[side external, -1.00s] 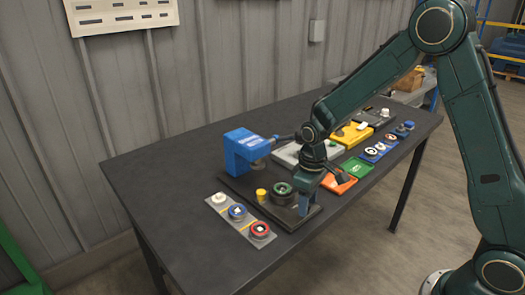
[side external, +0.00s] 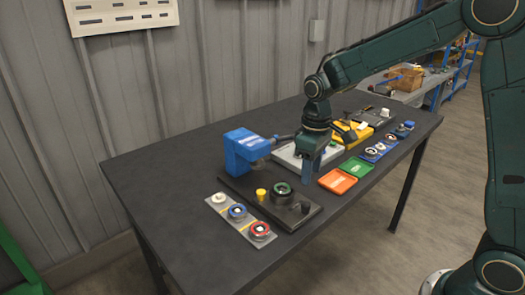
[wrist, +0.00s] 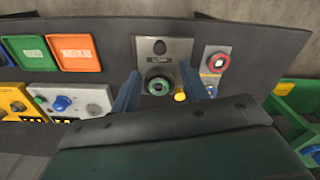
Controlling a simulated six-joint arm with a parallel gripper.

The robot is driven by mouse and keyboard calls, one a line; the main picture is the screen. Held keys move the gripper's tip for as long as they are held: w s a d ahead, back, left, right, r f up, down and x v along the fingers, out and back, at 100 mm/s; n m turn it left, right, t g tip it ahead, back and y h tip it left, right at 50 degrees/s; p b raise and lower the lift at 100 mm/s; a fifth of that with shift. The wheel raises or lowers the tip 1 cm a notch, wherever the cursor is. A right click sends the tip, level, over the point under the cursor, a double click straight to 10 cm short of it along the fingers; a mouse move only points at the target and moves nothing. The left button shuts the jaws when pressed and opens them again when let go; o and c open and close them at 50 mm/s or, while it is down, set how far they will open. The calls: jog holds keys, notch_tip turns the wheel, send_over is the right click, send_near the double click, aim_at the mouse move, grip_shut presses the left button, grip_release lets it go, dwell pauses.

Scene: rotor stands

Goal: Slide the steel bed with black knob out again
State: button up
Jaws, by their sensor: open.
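The steel bed (wrist: 176,50) shows in the wrist view as a grey plate with a round black knob (wrist: 160,46) near its far end. In the side view the knob (side external: 305,207) stands at the front end of the dark stand (side external: 235,184). A green-ringed rotor (side external: 283,190) sits beside the knob, clear of the blue overhanging head (side external: 243,150). A yellow knob (side external: 261,194) stands next to the rotor. My gripper (side external: 312,178) is open and empty, above and behind the knob, apart from it. Its blue fingers frame the rotor (wrist: 158,86) in the wrist view.
A strip (side external: 223,211) with white, blue and red parts lies at the front left. An orange tray (side external: 338,181) and a green tray (side external: 357,168) lie to the right. Grey and yellow (side external: 355,137) stands are behind. The table's front left is clear.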

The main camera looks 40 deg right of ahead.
jog(key=shift+r, duration=1.85)
jog(key=shift+s, duration=0.15)
jog(key=s+r+m+t, duration=0.1)
jog(key=s+r, duration=0.3)
jog(key=s, duration=0.7)
jog(key=s+a+r+m+t, duration=0.1)
jog(key=s+r+m+t, duration=0.1)
jog(key=s, duration=0.9)
jog(key=shift+r+t, duration=0.9)
jog(key=shift+t, duration=0.4)
